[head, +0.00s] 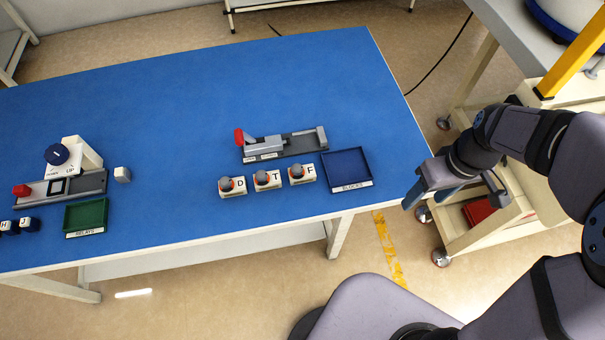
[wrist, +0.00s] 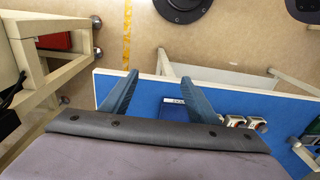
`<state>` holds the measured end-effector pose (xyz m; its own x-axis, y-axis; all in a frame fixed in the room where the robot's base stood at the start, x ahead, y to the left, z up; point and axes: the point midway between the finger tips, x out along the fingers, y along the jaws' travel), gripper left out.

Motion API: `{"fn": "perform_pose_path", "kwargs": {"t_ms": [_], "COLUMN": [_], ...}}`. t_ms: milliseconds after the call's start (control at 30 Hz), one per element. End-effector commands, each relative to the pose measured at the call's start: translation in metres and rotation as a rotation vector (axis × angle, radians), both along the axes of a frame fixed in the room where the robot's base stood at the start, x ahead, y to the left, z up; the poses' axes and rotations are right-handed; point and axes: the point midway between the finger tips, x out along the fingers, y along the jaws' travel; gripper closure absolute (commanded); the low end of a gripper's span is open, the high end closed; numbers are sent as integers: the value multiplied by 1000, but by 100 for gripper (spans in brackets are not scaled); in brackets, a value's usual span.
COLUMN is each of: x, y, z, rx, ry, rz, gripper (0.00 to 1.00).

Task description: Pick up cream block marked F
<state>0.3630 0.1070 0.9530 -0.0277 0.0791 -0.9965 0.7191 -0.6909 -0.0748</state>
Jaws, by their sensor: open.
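The cream block marked F (head: 308,173) stands on the blue table, the rightmost of three similar blocks with a grey knob and a bit of red on top. The block marked T (head: 274,181) and the block marked D (head: 239,187) stand to its left. My gripper (head: 424,197) is off the table's right edge, well to the right of block F, open and empty. In the wrist view my gripper (wrist: 159,77) shows both fingers spread apart. Cream blocks (wrist: 235,122) show there at the right, letters unreadable, partly hidden by my gripper's body.
A blue tray labelled BLOCKS (head: 346,166) lies just right of block F. A grey fixture with a red handle (head: 285,145) lies behind the blocks. A green tray (head: 86,216) and a second fixture (head: 75,186) are at the left.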

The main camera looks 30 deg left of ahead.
Motion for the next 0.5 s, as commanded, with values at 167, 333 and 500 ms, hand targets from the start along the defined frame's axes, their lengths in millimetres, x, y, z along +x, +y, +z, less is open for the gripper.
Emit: {"fn": "perform_pose_path", "kwargs": {"t_ms": [167,333,500], "x": [24,19,3], "y": [101,190,252], "z": [-19,-37,-52], "rx": [75,154,219], "ry": [-11,-34,-60], "rz": [552,1019,1346], "gripper": [45,45,45]}}
